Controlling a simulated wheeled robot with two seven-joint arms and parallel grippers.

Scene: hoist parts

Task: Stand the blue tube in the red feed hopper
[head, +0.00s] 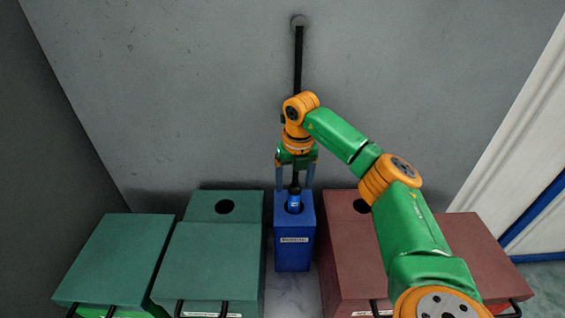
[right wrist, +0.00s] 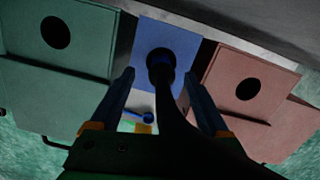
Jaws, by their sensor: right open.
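The blue tube (head: 294,203) stands in the round hole on top of the narrow blue box (head: 293,255). Its blue part shows at the hole, with a dark part above it. My right gripper (head: 296,184) points down above the box, open, with one finger on each side of the dark part. In the right wrist view, the dark shaft (right wrist: 170,85) runs between the open fingers to the blue box. The red feed hopper (head: 345,245) stands just right of the blue box. Its round hole shows in the head view, partly beside my arm. My left gripper is out of view.
A black pole (head: 298,60) runs down from a round grey fitting and passes behind my right wrist. My right arm covers part of the red boxes.

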